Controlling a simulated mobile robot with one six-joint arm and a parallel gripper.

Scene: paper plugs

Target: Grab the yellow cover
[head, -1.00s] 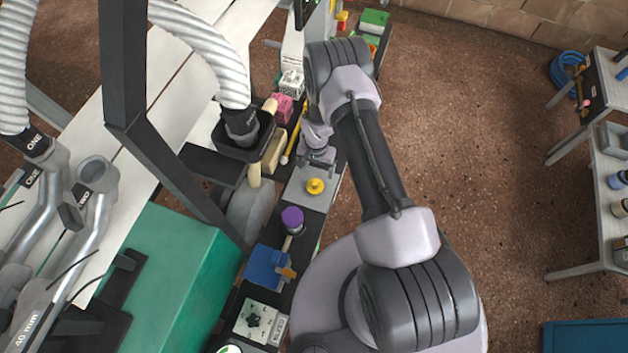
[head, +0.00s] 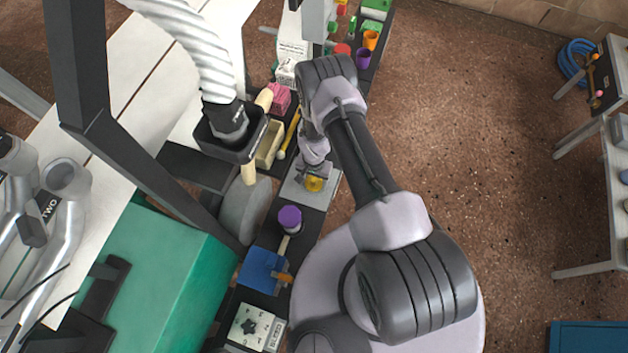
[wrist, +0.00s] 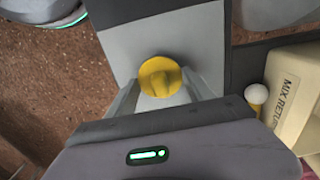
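The yellow cover (head: 314,184) is a small round piece on a light grey plate (head: 300,193) on the narrow bench. In the wrist view the yellow cover (wrist: 158,77) shows from above with a raised ridge across it. My gripper (head: 313,178) is down at the cover. In the wrist view my gripper (wrist: 159,83) has its two fingers apart, one on each side of the cover's near part. The tips lie close to its rim; I cannot tell whether they touch it. In the head view the gripper partly hides the cover.
A purple-topped piece (head: 290,219) and a blue box (head: 264,270) stand on the bench nearer me. A beige bin (head: 270,144) and a yellow-handled tool (head: 290,134) lie to the left. A beige box (wrist: 296,100) marked MIX RETURN is right of the gripper in the wrist view.

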